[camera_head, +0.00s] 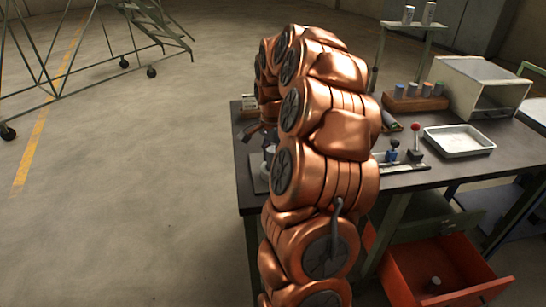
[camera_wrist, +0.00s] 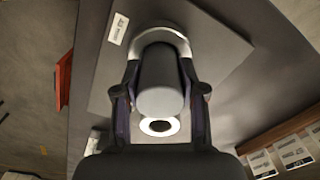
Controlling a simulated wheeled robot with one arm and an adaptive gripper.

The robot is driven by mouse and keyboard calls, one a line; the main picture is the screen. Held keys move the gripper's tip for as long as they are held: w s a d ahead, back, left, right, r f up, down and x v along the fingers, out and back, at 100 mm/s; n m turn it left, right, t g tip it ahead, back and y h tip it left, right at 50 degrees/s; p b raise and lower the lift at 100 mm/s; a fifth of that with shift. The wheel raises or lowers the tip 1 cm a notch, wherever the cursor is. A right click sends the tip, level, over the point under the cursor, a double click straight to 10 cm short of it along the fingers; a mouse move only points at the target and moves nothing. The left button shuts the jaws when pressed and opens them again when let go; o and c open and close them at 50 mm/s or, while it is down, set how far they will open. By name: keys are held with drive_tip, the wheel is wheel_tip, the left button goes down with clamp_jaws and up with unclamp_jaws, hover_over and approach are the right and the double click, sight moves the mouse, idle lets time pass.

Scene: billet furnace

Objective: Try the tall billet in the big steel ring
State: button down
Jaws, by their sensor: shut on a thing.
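The tall billet (camera_wrist: 160,82) is a plain grey cylinder. My gripper (camera_wrist: 159,92) is shut on it, with one dark finger on each side. The big steel ring (camera_wrist: 162,35) is a bright, wide ring whose far arc shows beyond the billet; the billet and fingers hide the rest. The billet overlaps the ring's opening in the wrist view, but I cannot tell whether it is above the ring or inside it. A smaller white ring (camera_wrist: 160,126) with a dark hole shows just below the billet. In the head view my copper arm hides most of the gripper.
A dark plate (camera_wrist: 222,45) with a label lies under the rings. On the bench, a wooden rack (camera_head: 415,104) holds several cylinders, near a metal box (camera_head: 490,85) and a pale tray (camera_head: 458,140). An orange drawer (camera_head: 440,270) stands open below.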

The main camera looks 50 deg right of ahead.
drive_tip(key=shift+f+b, duration=0.45)
drive_tip(key=shift+f, duration=0.1)
idle(0.6)
idle(0.7)
drive_tip(key=c, duration=0.6)
unclamp_jaws()
wheel_tip(320, 180, up, 12)
idle(0.6)
